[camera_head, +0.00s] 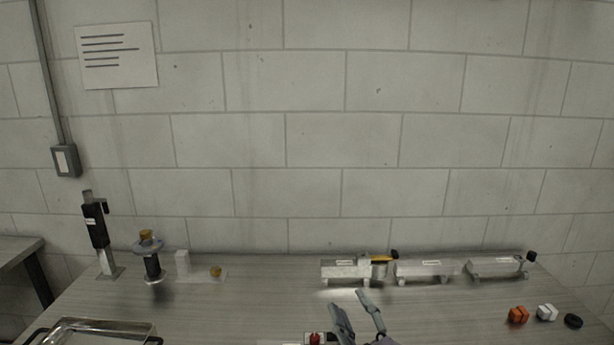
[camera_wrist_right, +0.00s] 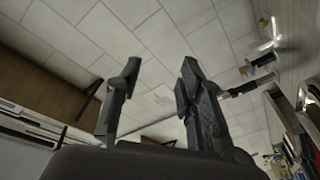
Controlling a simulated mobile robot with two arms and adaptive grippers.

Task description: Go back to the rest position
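My right gripper (camera_head: 352,300) shows at the bottom middle of the head view, above the front part of the table. Its two fingers are apart with nothing between them. In the right wrist view the same gripper (camera_wrist_right: 158,85) is open and empty, with the tiled wall behind it. My left gripper is not seen in the head view. The aluminium trailers (camera_head: 430,268) stand in a row at the back right of the table, beyond my right gripper and apart from it.
The wooden table (camera_head: 240,305) is clear in its middle. A metal tray (camera_head: 75,330) lies at front left. A black upright device (camera_head: 97,228) and a round-topped stand (camera_head: 150,258) are at back left. Orange (camera_head: 517,315), white (camera_head: 547,312) and black (camera_head: 573,321) pieces lie at right.

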